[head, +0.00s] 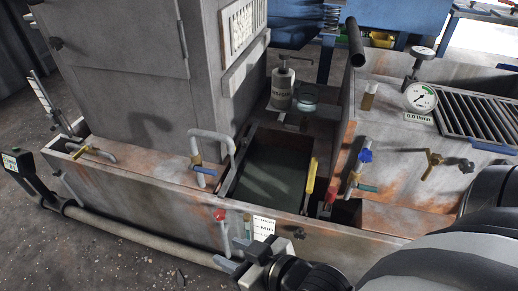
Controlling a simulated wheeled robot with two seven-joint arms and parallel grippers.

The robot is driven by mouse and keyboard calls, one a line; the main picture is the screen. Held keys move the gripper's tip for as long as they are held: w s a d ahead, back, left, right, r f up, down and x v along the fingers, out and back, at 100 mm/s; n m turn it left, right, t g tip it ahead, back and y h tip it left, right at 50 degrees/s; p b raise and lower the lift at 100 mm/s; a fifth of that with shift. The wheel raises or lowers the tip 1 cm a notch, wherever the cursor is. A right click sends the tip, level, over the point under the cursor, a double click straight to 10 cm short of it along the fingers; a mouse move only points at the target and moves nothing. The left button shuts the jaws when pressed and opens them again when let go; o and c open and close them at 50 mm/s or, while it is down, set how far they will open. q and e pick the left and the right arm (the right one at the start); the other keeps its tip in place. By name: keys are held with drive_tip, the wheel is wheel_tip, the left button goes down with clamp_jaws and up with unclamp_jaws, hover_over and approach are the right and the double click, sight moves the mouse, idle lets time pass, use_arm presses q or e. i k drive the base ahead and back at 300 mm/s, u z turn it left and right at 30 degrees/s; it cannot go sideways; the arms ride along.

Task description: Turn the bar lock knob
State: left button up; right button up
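My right gripper (231,253) reaches in from the lower right, in front of the machine's front wall. Its two grey fingertips are apart, with no object visible between them. A long grey bar (140,238) runs low along the front and its right end meets or passes behind the fingers. A small dark knob (299,233) sits on the front wall just right of and above the gripper. A red round knob (219,214) is on a pipe above the fingertips. I cannot tell which knob is the bar lock knob. My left gripper is out of view.
A blue valve knob (365,155), a brass valve (433,160) and a gauge (420,98) stand on the right. A tank (272,172) of dark liquid lies mid-machine, with a white bottle (282,86) behind.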

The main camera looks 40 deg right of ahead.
sight(244, 141)
drive_tip(key=z, duration=0.1)
drive_tip(key=k, duration=0.75)
drive_tip(key=u, duration=0.8)
drive_tip(key=i, duration=0.95)
drive_tip(key=z, duration=0.9)
drive_tip(key=i, duration=1)
drive_tip(key=z, duration=0.2)
